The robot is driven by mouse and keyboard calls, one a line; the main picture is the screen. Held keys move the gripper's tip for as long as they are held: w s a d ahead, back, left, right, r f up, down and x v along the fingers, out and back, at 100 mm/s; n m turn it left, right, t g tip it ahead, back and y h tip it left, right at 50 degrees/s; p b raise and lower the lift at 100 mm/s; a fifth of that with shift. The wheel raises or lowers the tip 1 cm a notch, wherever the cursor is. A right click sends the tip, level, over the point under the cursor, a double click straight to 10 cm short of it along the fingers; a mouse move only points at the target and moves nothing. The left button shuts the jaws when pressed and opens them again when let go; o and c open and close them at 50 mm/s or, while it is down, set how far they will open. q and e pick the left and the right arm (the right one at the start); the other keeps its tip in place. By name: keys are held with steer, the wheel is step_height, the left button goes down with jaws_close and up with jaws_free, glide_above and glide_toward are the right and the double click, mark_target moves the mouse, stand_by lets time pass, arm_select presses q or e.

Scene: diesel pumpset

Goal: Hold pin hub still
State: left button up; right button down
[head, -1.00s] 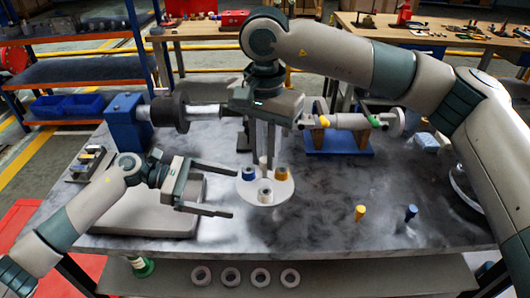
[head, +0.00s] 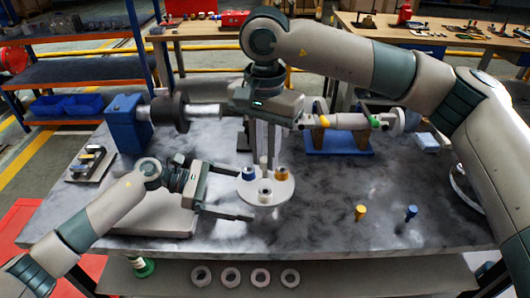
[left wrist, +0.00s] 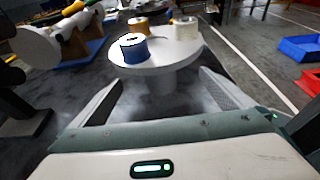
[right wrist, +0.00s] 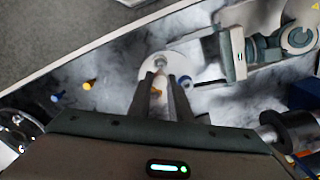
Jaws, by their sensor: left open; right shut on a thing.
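The pin hub is a pale round disc (head: 286,189) on a thick stem. It carries a blue collar (head: 248,173), a yellow collar (head: 282,172) and a white collar (head: 265,196). My left gripper (head: 246,195) is open at the hub's left side. In the left wrist view the disc (left wrist: 168,53) stands ahead, with its stem between the two spread fingers; no contact shows. My right gripper (head: 263,165) points down over the hub, shut on a pale pin. The right wrist view shows its fingers (right wrist: 162,85) over the disc (right wrist: 147,67). Whether the pin touches the hub is hidden.
A yellow pin (head: 360,212) and a blue pin (head: 411,212) stand on the grey table to the right. A blue stand (head: 335,143) with a yellow-and-green part is behind the hub. A blue block with a dark wheel (head: 168,110) stands at the back left. The front right tabletop is mostly clear.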

arm_select(q)
steer(key=shift+x, duration=2.5)
steer(key=c, duration=1)
steer(key=shift+c, duration=0.2)
jaws_close()
